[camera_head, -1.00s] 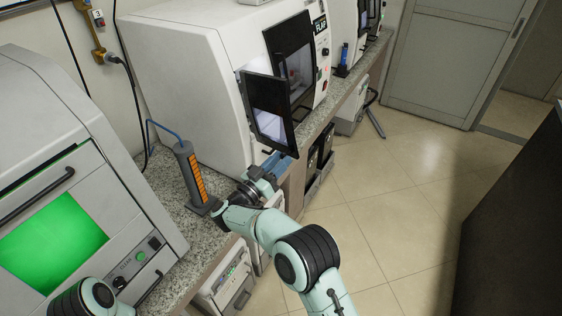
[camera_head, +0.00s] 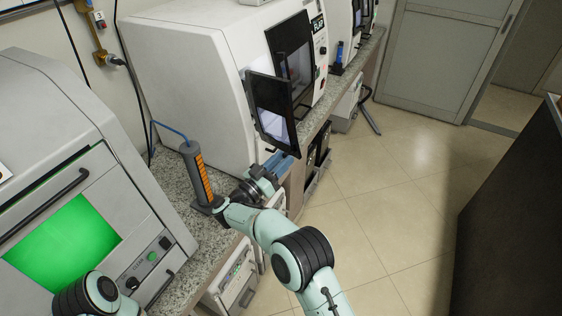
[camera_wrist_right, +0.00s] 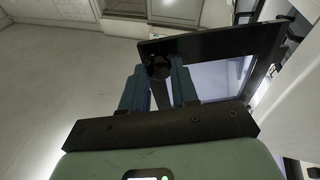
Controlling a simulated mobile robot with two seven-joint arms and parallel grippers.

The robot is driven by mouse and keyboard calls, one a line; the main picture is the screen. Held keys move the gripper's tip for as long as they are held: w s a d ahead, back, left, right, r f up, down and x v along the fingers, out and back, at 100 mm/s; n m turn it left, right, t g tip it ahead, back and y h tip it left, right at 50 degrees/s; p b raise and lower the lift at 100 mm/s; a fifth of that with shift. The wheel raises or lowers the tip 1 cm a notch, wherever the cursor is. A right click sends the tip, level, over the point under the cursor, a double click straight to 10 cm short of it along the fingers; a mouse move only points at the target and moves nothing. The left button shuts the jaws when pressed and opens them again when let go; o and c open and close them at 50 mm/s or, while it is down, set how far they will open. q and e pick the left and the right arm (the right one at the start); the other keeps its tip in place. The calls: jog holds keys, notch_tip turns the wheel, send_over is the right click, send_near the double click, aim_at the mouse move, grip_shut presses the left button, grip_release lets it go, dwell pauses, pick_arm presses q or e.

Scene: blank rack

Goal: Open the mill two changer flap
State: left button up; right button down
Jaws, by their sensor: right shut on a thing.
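The changer flap (camera_head: 275,112) is a black-framed panel with a window, on the front of the white mill behind the counter. It stands swung out from the machine's opening (camera_head: 298,66). My right gripper (camera_head: 277,158) is at the flap's lower edge in the head view. In the right wrist view its two blue fingers (camera_wrist_right: 159,84) are shut on a dark round knob (camera_wrist_right: 160,67) at the corner of the flap frame (camera_wrist_right: 210,45). My left arm shows at the lower left, but its gripper is out of view.
A white machine (camera_head: 85,170) with a green-lit window stands at the left. A grey post with an orange strip (camera_head: 198,178) stands on the granite counter (camera_head: 175,178), close to my right arm. Open tiled floor (camera_head: 390,185) lies to the right, before a dark cabinet (camera_head: 515,210).

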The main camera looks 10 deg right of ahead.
jog(key=c, duration=0.9)
grip_release()
jog(key=shift+r, duration=0.15)
jog(key=shift+a, duration=0.2)
pick_arm(q)
jog(key=s+f+b, duration=0.2)
jog(key=f, duration=0.1)
jog(key=shift+f+b, duration=0.2)
jog(key=shift+b, duration=0.15)
pick_arm(e)
jog(key=v, duration=1.3)
jog(key=shift+f, duration=0.25)
